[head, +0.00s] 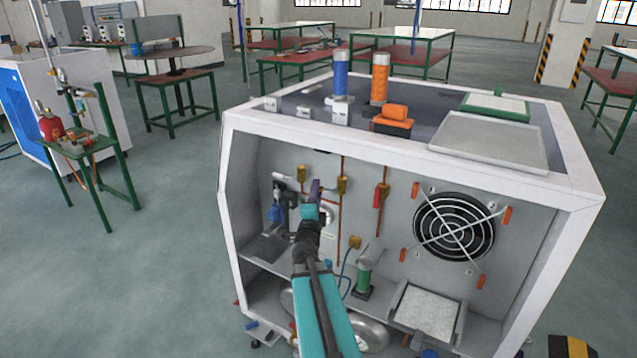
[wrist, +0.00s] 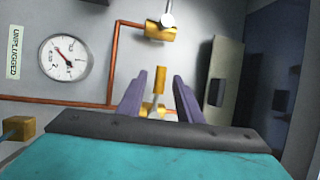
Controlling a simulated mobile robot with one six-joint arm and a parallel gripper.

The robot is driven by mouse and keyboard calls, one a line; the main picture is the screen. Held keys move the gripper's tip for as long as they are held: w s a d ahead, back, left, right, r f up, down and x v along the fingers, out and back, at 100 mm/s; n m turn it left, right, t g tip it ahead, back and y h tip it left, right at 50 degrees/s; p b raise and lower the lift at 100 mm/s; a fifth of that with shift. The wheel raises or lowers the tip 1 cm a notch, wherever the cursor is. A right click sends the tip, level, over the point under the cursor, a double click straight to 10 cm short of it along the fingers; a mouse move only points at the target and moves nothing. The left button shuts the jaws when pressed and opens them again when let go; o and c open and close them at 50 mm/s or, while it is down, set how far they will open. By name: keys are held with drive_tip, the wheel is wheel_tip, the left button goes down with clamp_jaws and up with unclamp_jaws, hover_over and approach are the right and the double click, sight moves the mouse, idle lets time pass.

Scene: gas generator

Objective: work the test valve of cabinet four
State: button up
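My gripper (head: 316,190) reaches into the open front of a white cabinet (head: 400,165). In the wrist view my gripper (wrist: 158,90) has its two purple fingers apart. A small brass valve (wrist: 160,78) with a pale stem shows between the fingers; I cannot tell how deep it sits, and no contact is visible. Another brass fitting (wrist: 160,33) with a silver knob is above it on a copper pipe. In the head view brass fittings (head: 342,185) and a red-handled valve (head: 380,196) are on the back panel. No number four is readable.
A round gauge (wrist: 66,57) and an "UNPLUGGED" label (wrist: 14,52) are left in the wrist view. A grey box (wrist: 222,80) stands close on the right. A fan (head: 454,227) is right on the panel. Blue (head: 340,75) and orange (head: 379,78) cylinders stand on top.

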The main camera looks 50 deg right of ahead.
drive_tip(key=x, duration=0.6)
drive_tip(key=shift+p, duration=0.45)
drive_tip(key=shift+d, duration=0.1)
drive_tip(key=shift+c, duration=0.2)
clamp_jaws()
